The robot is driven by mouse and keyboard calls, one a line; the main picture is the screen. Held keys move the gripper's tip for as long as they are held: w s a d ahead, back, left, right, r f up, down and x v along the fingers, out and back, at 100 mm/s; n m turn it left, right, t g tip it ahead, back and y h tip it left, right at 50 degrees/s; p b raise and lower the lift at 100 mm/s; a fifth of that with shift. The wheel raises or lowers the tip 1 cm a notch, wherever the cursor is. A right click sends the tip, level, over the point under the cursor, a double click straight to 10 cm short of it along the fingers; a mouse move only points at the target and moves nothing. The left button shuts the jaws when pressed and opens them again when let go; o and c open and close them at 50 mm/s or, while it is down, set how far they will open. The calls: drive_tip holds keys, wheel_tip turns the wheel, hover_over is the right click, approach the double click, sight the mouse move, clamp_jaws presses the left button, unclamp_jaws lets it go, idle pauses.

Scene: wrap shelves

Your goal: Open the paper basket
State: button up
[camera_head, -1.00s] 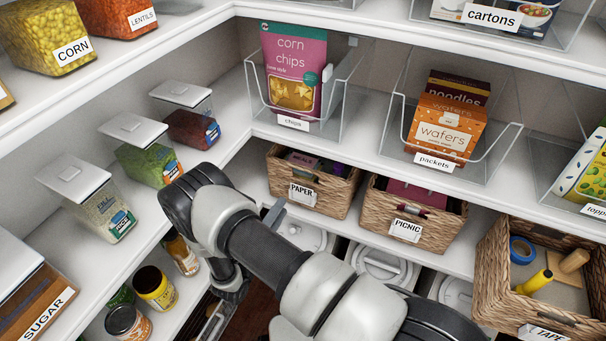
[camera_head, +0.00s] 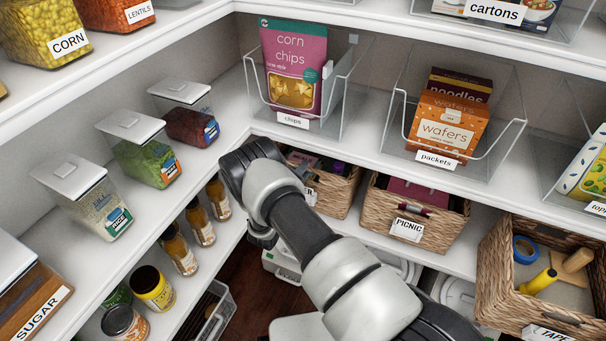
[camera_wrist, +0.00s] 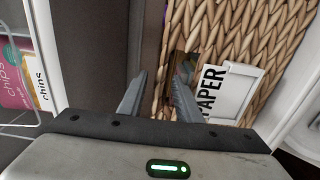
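The paper basket (camera_head: 336,192) is a woven wicker basket on the lower shelf, partly hidden by my arm in the head view. In the wrist view its woven front (camera_wrist: 225,30) fills the upper right, turned sideways, with the white PAPER label (camera_wrist: 228,92) and a dark handle opening (camera_wrist: 186,66). My gripper (camera_wrist: 158,76) is open at the basket's front edge. One finger lies just beyond the rim, the other in front of the handle opening. I cannot tell whether they touch the wicker. In the head view my arm hides the fingers.
The picnic basket (camera_head: 415,212) stands right of the paper basket, and the tape basket (camera_head: 495,262) is further right. A clear bin of corn chips (camera_head: 293,70) sits on the shelf above. Sauce bottles (camera_head: 200,222) line the left lower shelf.

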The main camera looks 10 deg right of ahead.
drive_tip(key=shift+w+d, duration=0.2)
drive_tip(key=shift+w, duration=0.05)
clamp_jaws()
drive_tip(key=shift+s+a, duration=0.1)
drive_tip(key=p+v, duration=0.1)
drive_tip(key=v, duration=1.7)
drive_tip(key=shift+s+a, duration=0.25)
drive_tip(key=shift+s, duration=0.05)
unclamp_jaws()
